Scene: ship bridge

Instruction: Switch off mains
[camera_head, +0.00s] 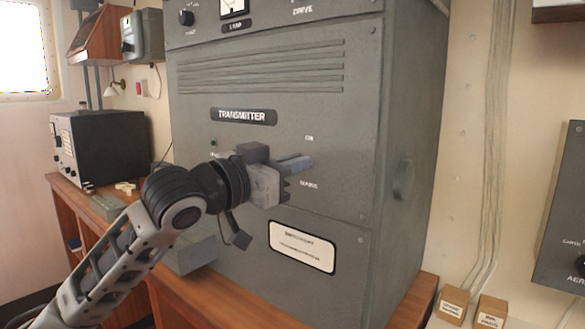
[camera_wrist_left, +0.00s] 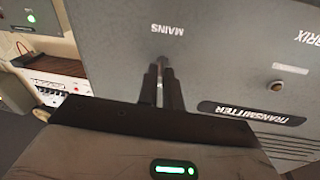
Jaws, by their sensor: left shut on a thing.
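The grey transmitter cabinet (camera_head: 350,120) stands upright in the middle of the head view, with a black TRANSMITTER plate (camera_head: 243,116). The MAINS label (camera_head: 309,185) is on its front face, right of my left gripper (camera_head: 300,165). In the upside-down wrist view the MAINS label (camera_wrist_left: 167,30) is just beyond the fingertips. My left gripper is shut on the mains switch lever (camera_wrist_left: 160,88), a thin pale metal piece between its dark fingers. The gripper hides the lever in the head view, and I cannot tell its exact position. My right gripper is out of view.
A wooden bench (camera_head: 160,290) runs beneath the cabinet. A white-labelled plate (camera_head: 302,247) is below my gripper. A dark box with dials (camera_head: 100,148) stands at left. Two small labelled boxes (camera_head: 453,304) are right of the cabinet.

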